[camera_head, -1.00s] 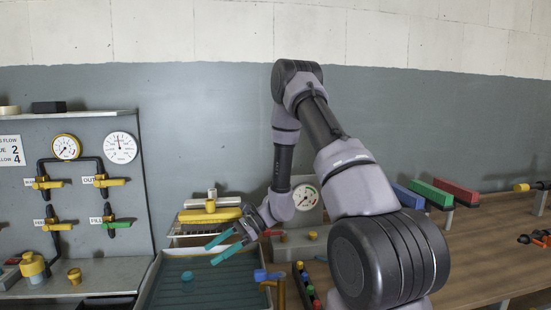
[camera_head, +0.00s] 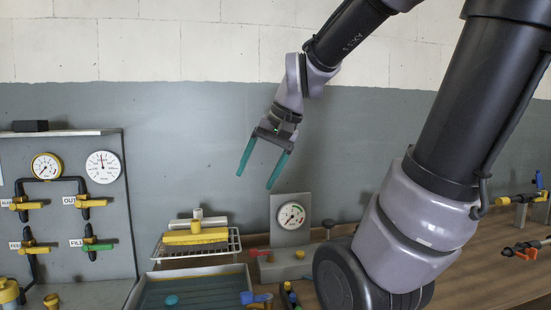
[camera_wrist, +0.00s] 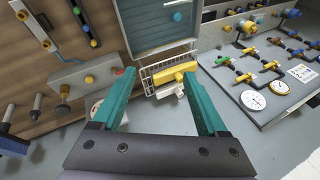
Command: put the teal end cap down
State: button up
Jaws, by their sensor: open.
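The teal end cap (camera_head: 171,300) lies in the dark teal-grey tray (camera_head: 207,292) at the bottom of the head view. It also shows as a small blue-teal disc on the tray in the wrist view (camera_wrist: 177,17). My gripper (camera_head: 255,181) is raised well above the bench, in front of the grey wall. Its two teal fingers are spread apart with nothing between them. In the wrist view my gripper (camera_wrist: 158,74) is also open and empty, and apart from the cap.
A wire rack (camera_head: 234,243) holding a yellow brush-like block (camera_head: 195,237) stands behind the tray. A gauge stand (camera_head: 291,216) is to its right. A valve panel (camera_head: 70,235) with gauges stands at left. Blue and brown fittings sit by the tray's right edge.

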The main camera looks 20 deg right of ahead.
jog(key=s+d+r+t, duration=0.1)
jog(key=s+d+r+t+h, duration=0.1)
jog(key=s+r, duration=0.1)
jog(key=shift+s+d+r+n+t, duration=0.2)
jog(key=shift+s+d+n+t, duration=0.1)
jog(key=shift+d+n, duration=0.1)
dwell(1.1)
